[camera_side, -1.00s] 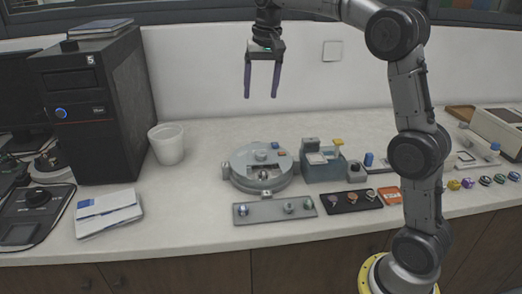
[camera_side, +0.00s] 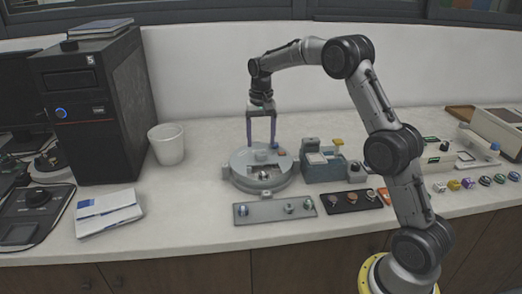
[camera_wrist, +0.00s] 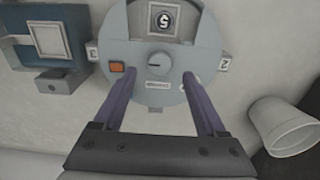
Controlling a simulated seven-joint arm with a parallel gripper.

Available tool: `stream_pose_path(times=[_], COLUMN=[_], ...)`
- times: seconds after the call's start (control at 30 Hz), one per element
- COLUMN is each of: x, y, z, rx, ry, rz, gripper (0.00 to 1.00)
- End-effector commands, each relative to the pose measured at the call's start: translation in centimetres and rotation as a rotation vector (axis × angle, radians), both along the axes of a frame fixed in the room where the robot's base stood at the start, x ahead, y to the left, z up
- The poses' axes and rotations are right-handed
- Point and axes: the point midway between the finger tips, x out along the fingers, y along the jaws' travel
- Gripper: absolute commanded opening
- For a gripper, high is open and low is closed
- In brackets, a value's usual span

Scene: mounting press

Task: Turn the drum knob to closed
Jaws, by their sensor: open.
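The drum (camera_side: 242,166) is a round light-grey device on the bench, left of the teal-grey block. Its knob (camera_wrist: 159,65) is a small grey dial with a dark pointer mark on the drum's top, and a white label lies beside it. The knob also shows in the side view (camera_side: 260,156). My gripper (camera_side: 261,146) is open and points down over the knob, one finger on each side. In the wrist view my gripper (camera_wrist: 160,75) straddles the knob without visibly touching it. I cannot tell the exact height of the fingertips above the drum.
An orange switch (camera_wrist: 116,68) sits on the drum near one finger. The teal-grey block (camera_side: 322,171) stands right of the drum. A grey plate (camera_side: 270,211) and a dark tray (camera_side: 345,207) with small parts lie in front. A white cup (camera_side: 167,146) stands left.

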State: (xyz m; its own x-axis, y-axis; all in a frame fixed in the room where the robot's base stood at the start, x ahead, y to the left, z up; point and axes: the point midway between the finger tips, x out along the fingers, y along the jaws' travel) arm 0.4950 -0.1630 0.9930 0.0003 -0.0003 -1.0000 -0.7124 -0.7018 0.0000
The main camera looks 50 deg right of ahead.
Motion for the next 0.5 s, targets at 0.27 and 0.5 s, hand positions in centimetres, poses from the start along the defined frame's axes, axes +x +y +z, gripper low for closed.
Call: stream_pose_path(times=[0.27,0.5], x=[0.0,0.0], y=[0.0,0.0], z=[-3.8,-4.5], rx=[0.001,0.001], ry=[0.002,0.001], rz=[0.0,0.0], gripper=[0.74,0.74])
